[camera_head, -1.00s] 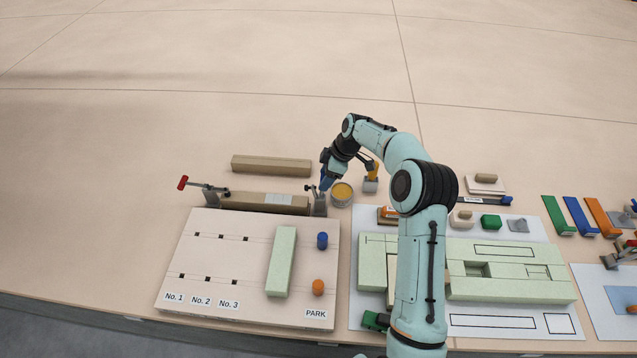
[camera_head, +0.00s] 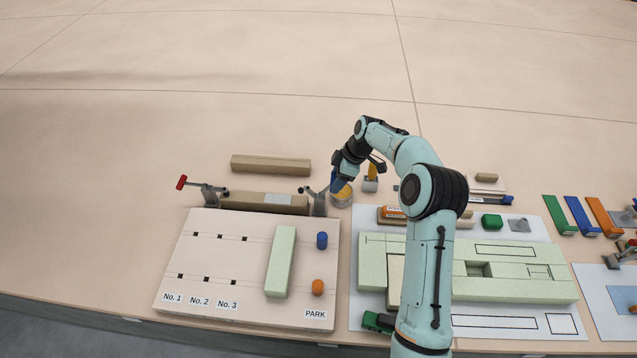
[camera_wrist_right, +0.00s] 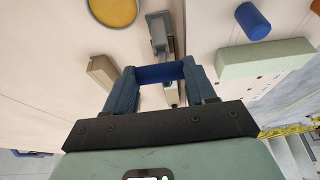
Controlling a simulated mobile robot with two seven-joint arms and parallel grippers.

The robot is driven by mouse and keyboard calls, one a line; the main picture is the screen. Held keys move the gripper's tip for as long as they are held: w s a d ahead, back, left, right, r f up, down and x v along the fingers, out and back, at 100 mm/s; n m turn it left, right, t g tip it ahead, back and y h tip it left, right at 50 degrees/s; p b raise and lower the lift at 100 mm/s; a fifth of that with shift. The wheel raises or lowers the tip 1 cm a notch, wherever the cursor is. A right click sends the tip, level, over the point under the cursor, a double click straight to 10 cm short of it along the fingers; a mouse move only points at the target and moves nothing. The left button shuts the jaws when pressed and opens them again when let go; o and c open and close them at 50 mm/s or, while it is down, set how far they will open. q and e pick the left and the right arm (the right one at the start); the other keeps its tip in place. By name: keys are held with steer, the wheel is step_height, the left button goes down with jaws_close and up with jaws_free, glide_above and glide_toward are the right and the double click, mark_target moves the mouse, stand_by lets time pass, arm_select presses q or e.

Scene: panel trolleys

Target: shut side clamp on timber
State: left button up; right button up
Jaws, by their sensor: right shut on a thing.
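The timber (camera_head: 245,201) is a brown bar with a pale patch, lying behind the pegboard. A grey side clamp (camera_head: 319,204) stands at its right end. Its short arm with a dark tip (camera_head: 301,190) points left over that end; I cannot tell whether it touches. My right gripper (camera_head: 338,183) is shut on the clamp's blue handle (camera_wrist_right: 160,73), which lies across between the fingers in the right wrist view. The handle leans up and right from the clamp. A red-handled clamp (camera_head: 208,195) stands at the timber's left end. My left gripper is out of view.
A round tin (camera_head: 342,198) with yellow contents stands close beside the gripper. A second timber bar (camera_head: 270,165) lies behind. The pegboard (camera_head: 205,265) is in front, with a pale green block (camera_head: 280,262), a blue peg (camera_head: 322,240) and an orange peg (camera_head: 318,287).

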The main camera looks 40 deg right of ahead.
steer(key=shift+s+d, duration=0.15)
steer(key=shift+d, duration=0.05)
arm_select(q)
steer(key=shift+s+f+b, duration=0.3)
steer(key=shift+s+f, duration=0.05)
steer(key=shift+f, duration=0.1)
arm_select(e)
steer(key=shift+s+d+f, duration=0.5)
steer(key=shift+d+f, duration=0.1)
steer(key=shift+f, duration=0.05)
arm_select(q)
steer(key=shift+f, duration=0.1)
arm_select(e)
steer(key=shift+f, duration=0.1)
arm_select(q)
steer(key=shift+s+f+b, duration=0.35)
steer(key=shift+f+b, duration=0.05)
arm_select(e)
steer(key=shift+s+d+f, duration=0.4)
steer(key=shift+d+f, duration=0.05)
steer(key=shift+f, duration=0.3)
